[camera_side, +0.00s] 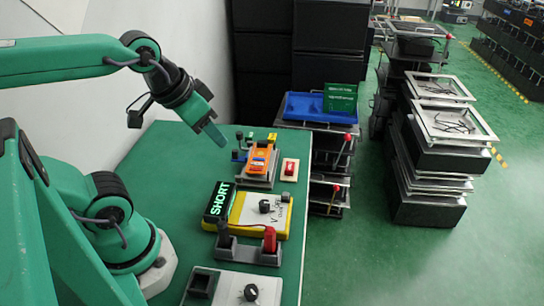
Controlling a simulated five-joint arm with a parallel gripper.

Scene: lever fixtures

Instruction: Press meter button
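A yellow-edged meter (240,226) with a white face lies on the green table, below and right of my gripper. Its black display (219,201) reads SHORT in bright green. A dark round knob (264,206) stands on the face, and a small grey round piece (285,197) sits at the upper right corner; I cannot tell which part is the button. My gripper (213,135) points down and right above the table's far part, apart from everything. Its fingers show as one grey-blue shape, so their opening cannot be told. It holds nothing that I can see.
An orange device (259,158) on a grey base stands behind the meter, beside a red switch on a pale block (289,169). A grey fixture with a red lever (269,240) stands in front, then a white plate with a knob (250,292). Table (172,170) left is clear.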

